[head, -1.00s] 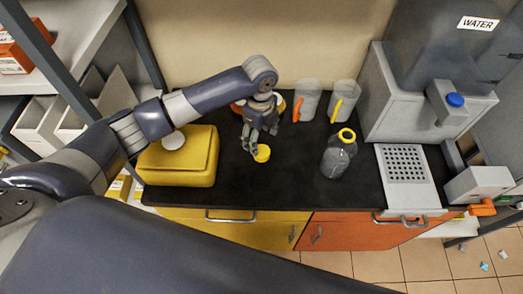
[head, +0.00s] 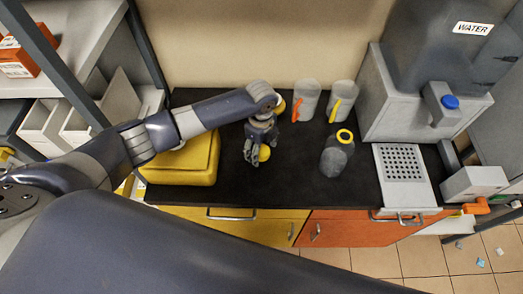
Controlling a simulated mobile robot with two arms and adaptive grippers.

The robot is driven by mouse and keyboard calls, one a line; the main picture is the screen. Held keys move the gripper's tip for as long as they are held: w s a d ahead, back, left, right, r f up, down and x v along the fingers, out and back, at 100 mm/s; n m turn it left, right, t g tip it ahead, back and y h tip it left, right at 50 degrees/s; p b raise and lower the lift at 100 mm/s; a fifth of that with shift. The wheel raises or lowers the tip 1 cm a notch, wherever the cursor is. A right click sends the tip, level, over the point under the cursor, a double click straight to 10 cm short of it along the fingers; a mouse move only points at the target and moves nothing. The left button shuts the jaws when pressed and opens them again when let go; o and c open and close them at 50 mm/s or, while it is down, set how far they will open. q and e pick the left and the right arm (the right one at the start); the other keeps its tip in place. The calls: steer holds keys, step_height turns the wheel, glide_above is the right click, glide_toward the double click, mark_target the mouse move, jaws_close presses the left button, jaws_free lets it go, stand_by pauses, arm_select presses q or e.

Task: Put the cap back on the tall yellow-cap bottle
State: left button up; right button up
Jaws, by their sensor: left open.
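The yellow cap (head: 264,152) lies on the black countertop, left of the bottle. The clear bottle (head: 334,160) stands uncapped on the counter, with a yellow ring (head: 345,136) around its open neck. My left gripper (head: 257,159) points down at the cap, its fingers open and close beside it. A finger overlaps the cap's left side in the head view; I cannot tell whether they touch. My right gripper is not in view.
A yellow box (head: 190,166) sits left, under my left arm. Two clear cups (head: 306,98) with orange and yellow pieces stand at the back. A water dispenser (head: 420,105) and perforated tray (head: 404,165) are right. Counter between cap and bottle is clear.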

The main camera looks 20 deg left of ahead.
mark_target(260, 153)
arm_select(q)
steer(key=c, duration=0.9)
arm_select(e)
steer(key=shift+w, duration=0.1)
arm_select(q)
steer(key=shift+r, duration=0.15)
steer(key=shift+c, duration=0.2)
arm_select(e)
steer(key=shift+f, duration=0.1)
